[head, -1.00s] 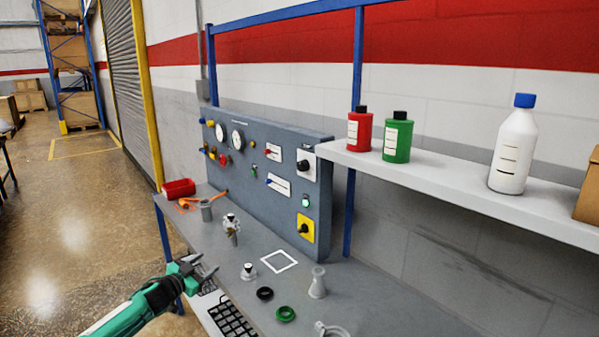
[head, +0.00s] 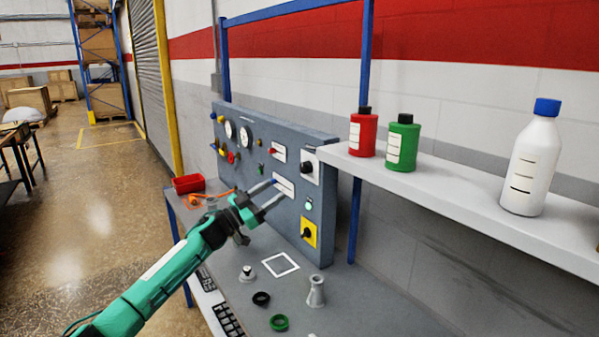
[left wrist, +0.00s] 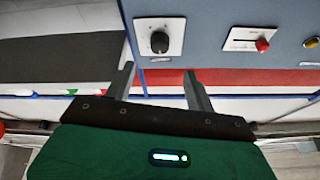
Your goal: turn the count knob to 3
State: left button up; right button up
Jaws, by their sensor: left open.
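A round black knob (head: 307,167) sits on a white square plate at the upper right of the grey-blue panel (head: 322,200). It also shows in the left wrist view as a black knob (left wrist: 159,43) on its plate, just beyond the fingertips. I cannot read its label or setting. My left gripper (head: 279,191) is open and empty in front of the panel, lower and to the left of the knob in the head view. In the left wrist view the two fingers of the left gripper (left wrist: 160,75) stand apart, the knob between their lines. My right gripper is not in view.
A red-knobbed slider (left wrist: 262,45) is beside the knob plate. A yellow plate with a black switch (head: 308,232) is lower on the panel. A shelf (head: 440,200) with bottles juts out at right. Small parts, including a green ring (head: 279,323), lie on the bench.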

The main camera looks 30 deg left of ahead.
aim_at(302, 171)
pick_arm(q)
jog(key=p+x, duration=0.2)
jog(key=x, duration=0.7)
jog(key=shift+w, duration=0.1)
jog(key=shift+p+x, duration=0.3)
jog(key=shift+x, duration=0.45)
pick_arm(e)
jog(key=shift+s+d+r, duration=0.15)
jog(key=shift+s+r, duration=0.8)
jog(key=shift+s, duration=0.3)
pick_arm(q)
jog(key=c, duration=1)
jog(key=shift+m, duration=0.3)
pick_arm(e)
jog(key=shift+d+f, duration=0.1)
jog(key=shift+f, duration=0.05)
